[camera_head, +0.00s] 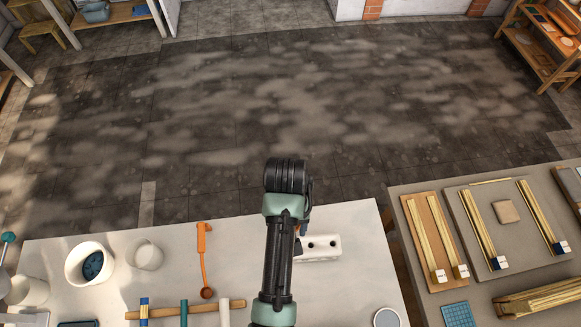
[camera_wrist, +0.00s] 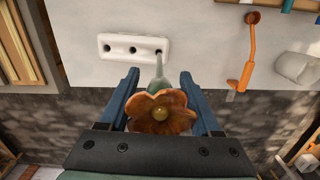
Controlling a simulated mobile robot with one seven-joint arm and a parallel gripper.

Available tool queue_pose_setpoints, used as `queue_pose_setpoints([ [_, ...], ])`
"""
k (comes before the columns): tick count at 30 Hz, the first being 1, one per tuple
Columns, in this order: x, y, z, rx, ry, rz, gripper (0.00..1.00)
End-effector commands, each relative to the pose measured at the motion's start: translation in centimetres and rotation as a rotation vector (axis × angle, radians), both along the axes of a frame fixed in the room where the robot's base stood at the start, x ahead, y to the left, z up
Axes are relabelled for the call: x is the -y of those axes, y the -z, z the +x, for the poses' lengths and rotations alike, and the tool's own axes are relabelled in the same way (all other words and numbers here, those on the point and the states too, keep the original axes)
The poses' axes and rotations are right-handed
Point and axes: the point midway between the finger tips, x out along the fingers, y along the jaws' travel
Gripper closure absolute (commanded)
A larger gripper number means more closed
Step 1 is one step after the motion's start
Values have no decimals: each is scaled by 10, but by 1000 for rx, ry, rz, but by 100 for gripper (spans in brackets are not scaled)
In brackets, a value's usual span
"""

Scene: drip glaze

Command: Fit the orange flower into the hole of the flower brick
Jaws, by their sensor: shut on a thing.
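The orange flower (camera_wrist: 160,113) has brown-orange petals, a yellow centre and a pale green stem. In the wrist view it sits between the blue fingers of my gripper (camera_wrist: 159,76), which is shut on it. The stem points away from my gripper, and its tip overlaps the right-hand hole of the white flower brick (camera_wrist: 120,46). I cannot tell whether the tip is inside the hole or above it. In the head view the brick (camera_head: 327,254) lies on the table beside my arm, which hides its left end. My gripper (camera_head: 300,229) is mostly hidden there.
An orange ladle-like tool (camera_head: 203,256) lies left of my arm. A wooden bar (camera_head: 165,312) with tools lies in front. A second table (camera_head: 480,230) stands at right. The tabletop right of the brick is clear.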

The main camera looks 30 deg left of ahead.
Motion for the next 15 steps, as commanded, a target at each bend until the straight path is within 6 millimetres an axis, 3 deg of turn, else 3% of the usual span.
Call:
queue_pose_setpoints([
  [15, 0, 51, 0, 1, 1, 0, 100],
])
